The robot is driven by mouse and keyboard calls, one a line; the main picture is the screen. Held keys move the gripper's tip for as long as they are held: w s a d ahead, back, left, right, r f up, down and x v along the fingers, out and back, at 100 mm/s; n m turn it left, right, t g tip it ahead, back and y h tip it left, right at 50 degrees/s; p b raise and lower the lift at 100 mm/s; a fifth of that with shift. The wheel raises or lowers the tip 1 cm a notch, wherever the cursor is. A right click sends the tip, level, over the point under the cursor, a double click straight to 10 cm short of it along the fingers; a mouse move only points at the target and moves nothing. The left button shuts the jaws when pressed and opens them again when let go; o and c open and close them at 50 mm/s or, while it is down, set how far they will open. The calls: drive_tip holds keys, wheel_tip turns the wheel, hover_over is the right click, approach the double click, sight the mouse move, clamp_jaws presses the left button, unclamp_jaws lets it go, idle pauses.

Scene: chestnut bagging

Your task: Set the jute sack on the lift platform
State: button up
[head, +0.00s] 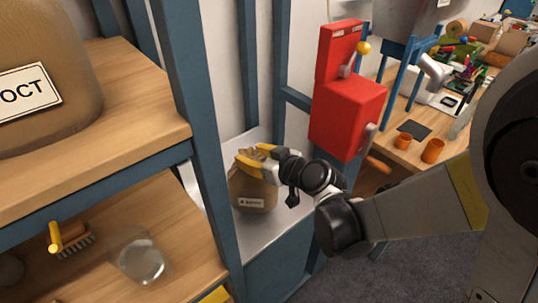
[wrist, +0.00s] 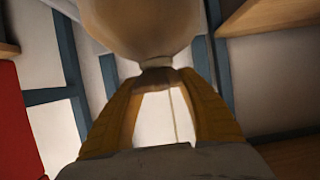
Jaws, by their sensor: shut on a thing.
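The jute sack (head: 254,193) is small and brown, with a white label on its front and a gathered neck. In the head view it hangs or stands upright behind the blue post. My gripper (head: 252,157), with yellow fingers, is shut on its neck from the right. In the wrist view the sack (wrist: 140,25) fills the top, and both fingers of my gripper (wrist: 157,68) meet at its neck. The pale lift platform (head: 262,238) lies below the sack inside a blue frame. I cannot tell whether the sack's bottom touches it.
A blue post (head: 197,140) stands close left of the sack. A red machine (head: 346,112) with a lever is to the right, above my forearm. A wooden shelf (head: 130,95) holds a big labelled brown sack (head: 50,60). A bench with orange cups (head: 432,150) is farther right.

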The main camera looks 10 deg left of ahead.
drive_tip(key=shift+w+a+f, duration=0.2)
drive_tip(key=shift+a+f, duration=0.15)
drive_tip(key=shift+a, duration=0.3)
drive_tip(key=shift+f, duration=0.2)
drive_tip(key=shift+f+b, duration=1.2)
drive_tip(key=shift+f, duration=0.7)
drive_tip(key=o, duration=1.4)
drive_tip(key=shift+r, duration=0.2)
drive_tip(key=p+v, duration=0.3)
drive_tip(key=v, duration=0.9)
drive_tip(key=shift+s+f, duration=0.1)
drive_tip(key=shift+f, duration=0.05)
